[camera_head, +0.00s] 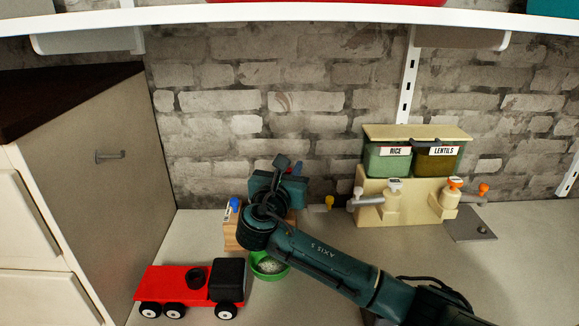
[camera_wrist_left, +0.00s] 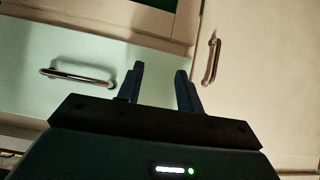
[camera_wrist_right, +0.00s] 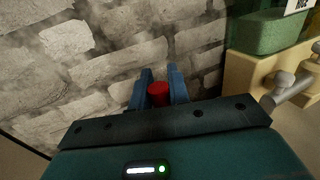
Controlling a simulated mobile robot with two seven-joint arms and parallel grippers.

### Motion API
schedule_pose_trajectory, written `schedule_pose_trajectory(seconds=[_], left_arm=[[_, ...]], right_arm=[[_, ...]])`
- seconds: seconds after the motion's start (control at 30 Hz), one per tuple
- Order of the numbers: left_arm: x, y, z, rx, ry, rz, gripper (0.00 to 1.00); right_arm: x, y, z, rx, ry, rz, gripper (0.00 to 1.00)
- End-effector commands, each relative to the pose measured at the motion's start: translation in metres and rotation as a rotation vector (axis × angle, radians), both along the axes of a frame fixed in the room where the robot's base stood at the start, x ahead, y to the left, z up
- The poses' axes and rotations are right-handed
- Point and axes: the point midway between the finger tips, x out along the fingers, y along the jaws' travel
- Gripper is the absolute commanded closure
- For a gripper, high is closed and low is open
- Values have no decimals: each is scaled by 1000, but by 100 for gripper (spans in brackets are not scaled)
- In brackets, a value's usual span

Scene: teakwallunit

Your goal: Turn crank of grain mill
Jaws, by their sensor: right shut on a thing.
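The grain mill appears to be the wooden block (camera_head: 231,236) with a blue knob (camera_head: 235,204) on the counter, mostly hidden behind my right arm. A green bowl (camera_head: 262,272) with pale contents stands in front of it, partly covered by the arm. My right gripper (camera_wrist_right: 159,90) is at the mill, its fingers shut on a red round knob (camera_wrist_right: 159,95). The knob looks like the crank's grip; the rest of the crank is hidden. My left gripper (camera_wrist_left: 158,88) shows only in the left wrist view, with its fingers apart and empty.
A red toy truck (camera_head: 175,283) stands left of the bowl. A dispenser (camera_head: 371,214) with rice and lentils bins stands to the right. A brick wall (camera_head: 300,105) is behind. The left wrist view shows cabinet fronts with metal handles (camera_wrist_left: 78,78).

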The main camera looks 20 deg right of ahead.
Motion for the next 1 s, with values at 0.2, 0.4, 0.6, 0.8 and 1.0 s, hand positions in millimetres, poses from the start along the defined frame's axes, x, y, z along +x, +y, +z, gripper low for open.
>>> schedule_pose_trajectory(seconds=[0.2,0.4,0.6,0.8,1.0], left_arm=[[0,0,0,0,0,0,64],[0,0,-1,0,0,0,64],[0,0,-3,-1,0,1,64],[1,0,-4,-3,-3,2,64],[2,-1,-3,-8,-10,4,64]], right_arm=[[-7,6,-1,2,5,-207,100],[-14,11,-1,1,4,-399,100],[-19,17,-1,1,4,-577,100],[-22,20,-1,0,4,-698,100],[-24,22,-2,0,6,-778,100]])
